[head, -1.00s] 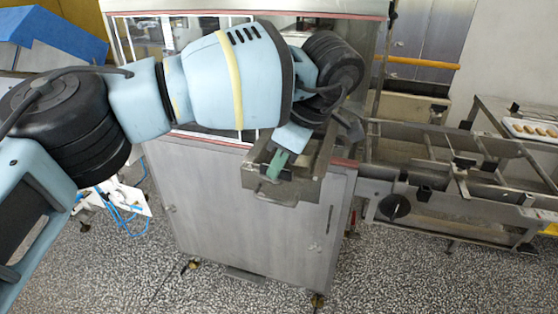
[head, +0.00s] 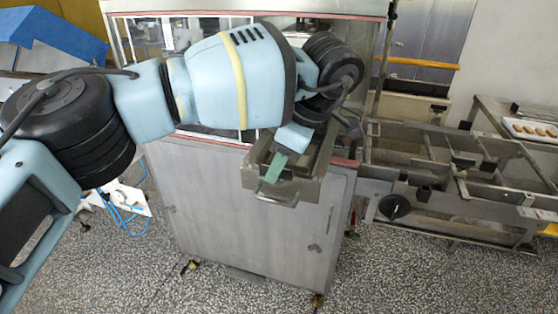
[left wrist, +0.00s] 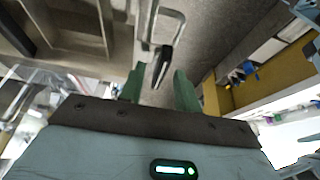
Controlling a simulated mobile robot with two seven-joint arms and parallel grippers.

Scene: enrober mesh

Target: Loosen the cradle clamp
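My left gripper (head: 275,169) is at the front of a metal box-like cradle (head: 309,186) on the steel cabinet. Its green fingers also show in the left wrist view (left wrist: 159,88), spread apart. A dark-tipped lever (left wrist: 162,66) with a wire-like metal loop points down between the fingers, with gaps on both sides. It looks like the clamp handle, but I cannot tell for certain. In the head view a thin metal loop (head: 277,199) shows at the cradle's front, just below the fingers. My wrist hides the cradle's back part. My right gripper is out of view.
The steel cabinet (head: 240,210) stands under the cradle. A metal conveyor frame (head: 440,165) with a black knob (head: 395,207) extends to the right. A tray of pieces (head: 530,130) lies at the far right. The speckled floor in front is clear.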

